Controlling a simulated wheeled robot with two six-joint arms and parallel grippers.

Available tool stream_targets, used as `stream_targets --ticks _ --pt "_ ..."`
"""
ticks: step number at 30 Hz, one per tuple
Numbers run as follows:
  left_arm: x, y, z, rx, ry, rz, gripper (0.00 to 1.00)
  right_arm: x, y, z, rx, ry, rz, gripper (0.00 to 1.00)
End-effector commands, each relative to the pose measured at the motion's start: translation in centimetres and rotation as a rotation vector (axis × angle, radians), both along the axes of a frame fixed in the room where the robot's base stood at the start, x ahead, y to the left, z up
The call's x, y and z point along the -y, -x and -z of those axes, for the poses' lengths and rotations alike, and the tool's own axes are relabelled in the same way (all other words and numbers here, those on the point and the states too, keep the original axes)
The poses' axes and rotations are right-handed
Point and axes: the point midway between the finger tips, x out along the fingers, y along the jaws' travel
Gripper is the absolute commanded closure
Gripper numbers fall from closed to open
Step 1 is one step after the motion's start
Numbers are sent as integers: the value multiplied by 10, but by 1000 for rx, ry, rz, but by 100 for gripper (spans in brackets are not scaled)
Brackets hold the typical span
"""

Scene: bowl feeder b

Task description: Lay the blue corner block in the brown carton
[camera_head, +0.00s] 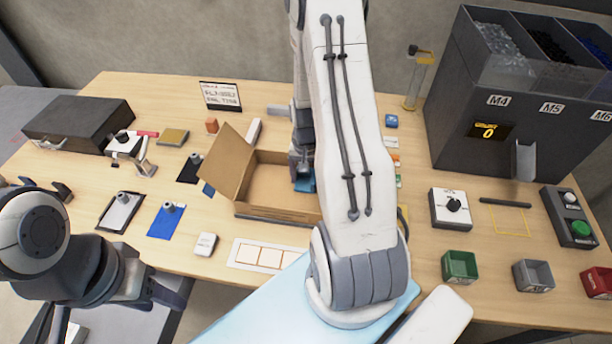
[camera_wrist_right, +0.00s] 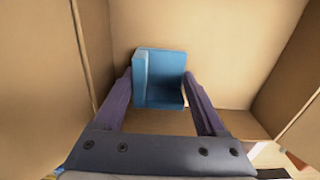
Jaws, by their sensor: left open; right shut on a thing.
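The brown carton (camera_head: 277,214) stands open on the table, its left flap raised. My right gripper (camera_head: 304,172) reaches down into the carton, and my right arm hides the carton's right side. In the right wrist view my right gripper (camera_wrist_right: 160,92) is shut on the blue corner block (camera_wrist_right: 161,66), with a finger on each side of it. The cardboard walls surround the block there; I cannot tell whether it touches the carton floor. A bit of the block (camera_head: 305,184) also shows in the head view. My left gripper (camera_head: 172,292) is open and empty at the table's front left.
A white card with outlined squares (camera_head: 268,255) lies in front of the carton. A blue pad (camera_head: 167,220) and a white block (camera_head: 205,244) are to the left. A dark hopper unit (camera_head: 520,100) and small bins (camera_head: 460,266) stand on the right.

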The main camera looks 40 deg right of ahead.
Motion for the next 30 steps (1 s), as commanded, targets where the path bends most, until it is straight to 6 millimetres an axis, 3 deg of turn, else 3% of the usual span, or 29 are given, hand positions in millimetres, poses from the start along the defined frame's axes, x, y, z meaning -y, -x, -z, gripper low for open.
stream_targets --ticks 2,3,5,12,17,30 --pt "0 0 3 0 0 0 50 0 0 3 0 0 0 79" --pt "0 0 2 0 0 0 50 0 0 3 0 0 0 19" --pt "0 0 2 0 0 0 50 0 0 2 0 0 0 0" --pt "0 0 1 0 0 0 50 0 0 1 0 0 0 0" --pt "0 0 1 0 0 0 50 1 -1 -11 5 3 0 0" --pt "0 0 7 0 0 0 50 1 -1 -99 5 3 0 0"
